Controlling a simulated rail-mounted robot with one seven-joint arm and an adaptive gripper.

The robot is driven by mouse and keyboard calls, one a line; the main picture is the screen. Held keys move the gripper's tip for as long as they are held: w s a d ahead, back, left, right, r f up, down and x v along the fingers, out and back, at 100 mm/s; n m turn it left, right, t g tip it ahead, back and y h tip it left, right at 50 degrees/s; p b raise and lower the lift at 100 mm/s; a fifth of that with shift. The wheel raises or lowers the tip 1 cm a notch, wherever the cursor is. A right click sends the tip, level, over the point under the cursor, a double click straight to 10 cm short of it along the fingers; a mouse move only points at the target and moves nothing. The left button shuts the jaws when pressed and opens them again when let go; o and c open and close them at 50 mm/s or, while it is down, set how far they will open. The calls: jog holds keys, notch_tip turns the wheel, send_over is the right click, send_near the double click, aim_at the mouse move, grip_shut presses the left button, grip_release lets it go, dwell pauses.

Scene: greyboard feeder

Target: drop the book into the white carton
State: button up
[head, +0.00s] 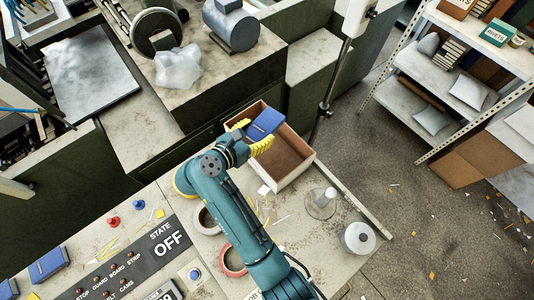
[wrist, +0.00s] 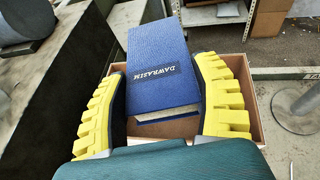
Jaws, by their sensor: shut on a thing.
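A blue book (head: 265,123) with a dark label is held between the yellow fingers of my gripper (head: 255,134). In the wrist view the book (wrist: 158,65) stands tilted between the two fingers (wrist: 162,108), with its page edges facing me. The white carton (head: 299,172) is open, with pale outer walls and a brown inside. In the wrist view the carton's rim (wrist: 262,138) shows behind and below the book. The visible part of the carton's floor looks empty.
Two more blue books (head: 48,265) lie at the lower left by the control panel (head: 130,262).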

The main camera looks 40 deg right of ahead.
jog(key=shift+s+d+r+m+g+b, duration=0.15)
jog(key=shift+d+m+g, duration=0.15)
jog(key=shift+d, duration=0.35)
jog(key=shift+w+d+r+m+g+b, duration=0.15)
jog(key=shift+d+m+g, duration=0.15)
jog(key=shift+d, duration=0.3)
jog(key=shift+s+f, duration=0.1)
jog(key=shift+f, duration=0.05)
notch_tip(320, 180, down, 6)
jog(key=b, duration=0.4)
jog(key=shift+r, duration=0.2)
jog(key=o, duration=1.3)
jog(key=shift+o, duration=0.2)
jog(key=v, duration=1.2)
